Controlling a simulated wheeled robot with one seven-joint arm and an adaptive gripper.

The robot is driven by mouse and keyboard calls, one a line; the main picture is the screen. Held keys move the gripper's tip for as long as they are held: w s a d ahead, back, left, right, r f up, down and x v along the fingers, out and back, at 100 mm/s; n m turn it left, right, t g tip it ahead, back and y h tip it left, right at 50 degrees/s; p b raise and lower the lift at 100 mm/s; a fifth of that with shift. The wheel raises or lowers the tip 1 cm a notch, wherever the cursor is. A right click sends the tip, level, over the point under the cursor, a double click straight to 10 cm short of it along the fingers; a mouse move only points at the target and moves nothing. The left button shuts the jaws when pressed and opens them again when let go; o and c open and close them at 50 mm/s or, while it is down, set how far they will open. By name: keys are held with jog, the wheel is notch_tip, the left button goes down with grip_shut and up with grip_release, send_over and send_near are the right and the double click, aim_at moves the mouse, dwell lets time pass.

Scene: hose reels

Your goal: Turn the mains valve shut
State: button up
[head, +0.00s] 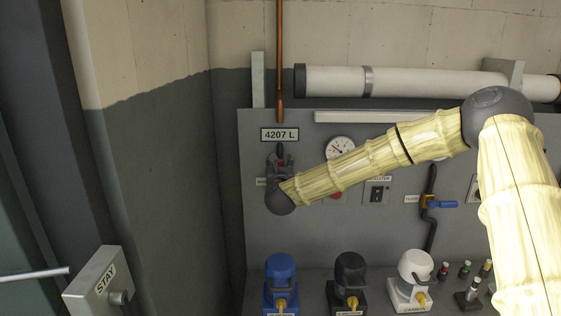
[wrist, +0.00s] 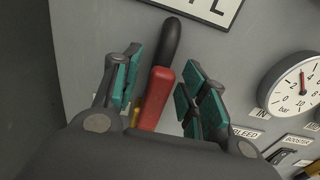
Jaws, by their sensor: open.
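A lever with a red body and a dark grip end (wrist: 160,88), which looks like the mains valve's handle, stands out from the grey panel in the wrist view. A bit of yellow metal shows beside its lower end. My gripper (wrist: 158,88) is open, with a green-padded finger on each side of the lever; I cannot tell if either pad touches it. In the head view my gripper (head: 281,162) is at the panel's upper left, below the 4207 L plate (head: 280,134), and my wrist hides most of the valve.
A pressure gauge (head: 340,149) is right of the valve, partly behind my arm. A blue-handled flush valve (head: 441,204) is farther right. Blue (head: 281,273), black (head: 350,276) and white (head: 415,267) units stand below. A copper pipe (head: 280,60) runs down to the panel's top. A STAY box (head: 96,280) is lower left.

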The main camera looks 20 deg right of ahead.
jog(key=shift+w, duration=0.1)
jog(key=shift+c, duration=0.2)
grip_shut()
jog(key=shift+d+f, duration=0.1)
jog(key=shift+d, duration=0.05)
